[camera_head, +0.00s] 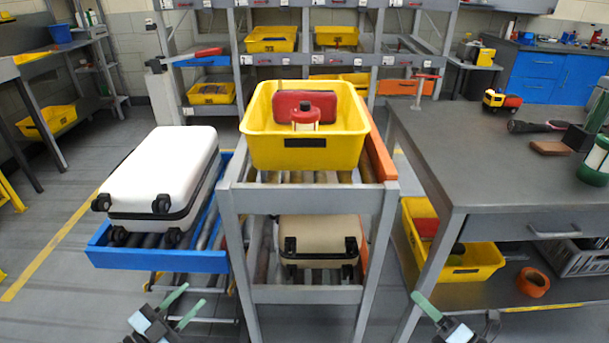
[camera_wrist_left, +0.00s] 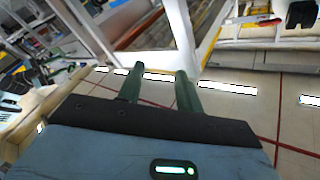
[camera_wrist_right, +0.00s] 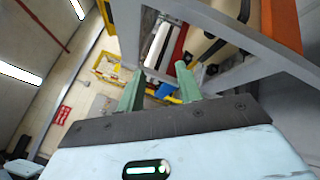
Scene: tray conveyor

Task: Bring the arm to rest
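My left gripper (camera_head: 181,307) is at the bottom left of the head view, in front of the blue-framed lower conveyor. Its two green fingers are apart with nothing between them, as the left wrist view also shows (camera_wrist_left: 160,82). My right gripper (camera_head: 460,312) is at the bottom right of the head view, in front of the grey table. In the right wrist view its green fingers (camera_wrist_right: 160,85) are apart and empty. In the head view one right finger shows clearly and the other is dark and harder to make out. Neither gripper touches anything that I can see.
A grey conveyor frame (camera_head: 308,201) carries a yellow tray (camera_head: 305,155) holding red items; a beige suitcase (camera_head: 318,238) lies below. A white suitcase (camera_head: 163,170) lies on the blue conveyor (camera_head: 155,261). The grey table (camera_head: 480,170) stands right. Open floor (camera_head: 60,285) lies left.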

